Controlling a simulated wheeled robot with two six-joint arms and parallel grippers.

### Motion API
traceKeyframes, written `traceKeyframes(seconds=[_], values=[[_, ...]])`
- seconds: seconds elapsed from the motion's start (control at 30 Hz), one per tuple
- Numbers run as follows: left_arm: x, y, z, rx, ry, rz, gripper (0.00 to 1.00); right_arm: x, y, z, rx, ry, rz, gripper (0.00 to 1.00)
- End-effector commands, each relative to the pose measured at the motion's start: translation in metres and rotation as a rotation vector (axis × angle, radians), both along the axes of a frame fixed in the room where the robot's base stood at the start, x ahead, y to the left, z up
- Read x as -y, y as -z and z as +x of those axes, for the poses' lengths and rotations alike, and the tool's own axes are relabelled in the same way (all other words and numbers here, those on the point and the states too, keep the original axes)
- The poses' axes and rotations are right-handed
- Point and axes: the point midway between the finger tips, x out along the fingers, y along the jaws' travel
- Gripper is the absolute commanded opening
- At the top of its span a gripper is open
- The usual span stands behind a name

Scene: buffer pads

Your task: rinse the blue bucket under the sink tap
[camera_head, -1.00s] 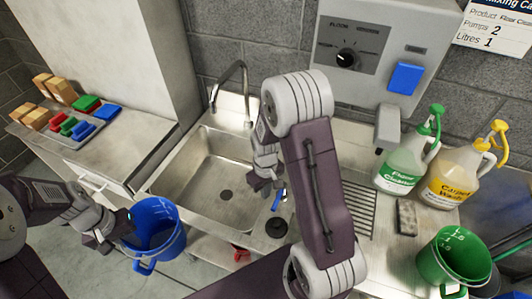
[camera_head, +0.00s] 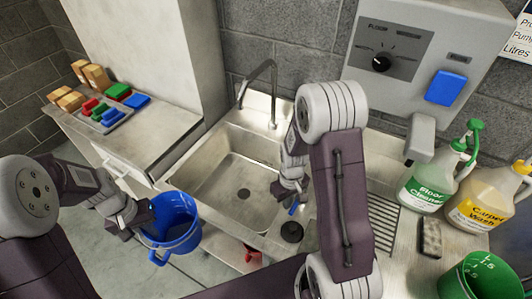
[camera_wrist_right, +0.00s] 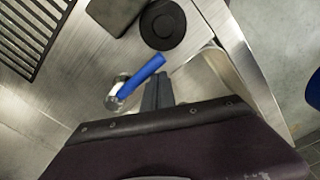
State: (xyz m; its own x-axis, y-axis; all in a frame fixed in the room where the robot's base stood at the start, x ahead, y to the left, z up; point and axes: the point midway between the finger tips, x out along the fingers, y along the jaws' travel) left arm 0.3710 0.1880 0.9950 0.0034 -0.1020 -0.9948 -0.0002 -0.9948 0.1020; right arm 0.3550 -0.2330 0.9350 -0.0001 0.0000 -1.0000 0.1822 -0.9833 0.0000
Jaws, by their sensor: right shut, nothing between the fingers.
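The blue bucket (camera_head: 184,238) hangs or stands in front of the sink's left side; what is under it is not clear. My left gripper (camera_head: 143,216) is at the bucket's left rim, its fingertips partly hidden against it, so I cannot tell its grip. The steel sink (camera_head: 215,188) is empty, with the gooseneck tap (camera_head: 272,90) at its back. A blue lever (camera_head: 293,209) sits on the counter right of the basin; it also shows in the right wrist view (camera_wrist_right: 142,76). My right gripper (camera_head: 284,192) is shut and empty beside this lever, fingers (camera_wrist_right: 157,92) close to it.
A black round plug (camera_head: 291,232) lies near the lever. Green (camera_head: 428,190) and yellow (camera_head: 480,205) cleaner bottles, a sponge (camera_head: 430,238) and a green bucket (camera_head: 475,280) stand at right. Coloured blocks (camera_head: 108,110) lie on the left counter. A dispenser box (camera_head: 400,75) hangs above.

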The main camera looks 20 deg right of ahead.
Motion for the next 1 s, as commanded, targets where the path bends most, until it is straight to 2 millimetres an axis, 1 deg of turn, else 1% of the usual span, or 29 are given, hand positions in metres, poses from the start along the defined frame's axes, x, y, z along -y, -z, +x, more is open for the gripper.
traceKeyframes(seconds=[0.1,0.37,0.67,0.9,1.0], values=[[0.000,0.000,0.000,0.000,0.000,0.000,0.00,0.002,0.000,-0.005,-0.001,0.001,0.000,0.00],[0.000,0.000,0.000,0.000,0.000,0.000,0.00,0.002,0.000,-0.006,-0.001,0.001,0.000,0.00],[0.000,-0.001,0.000,0.000,0.000,0.000,0.00,0.013,0.000,-0.022,-0.001,0.001,0.000,0.00],[0.000,-0.001,0.000,0.000,0.000,0.000,0.00,0.013,0.000,-0.022,-0.001,0.000,0.000,0.00],[0.000,-0.001,0.000,0.000,0.000,0.000,0.00,0.016,0.000,-0.025,-0.001,0.002,0.000,0.00]])
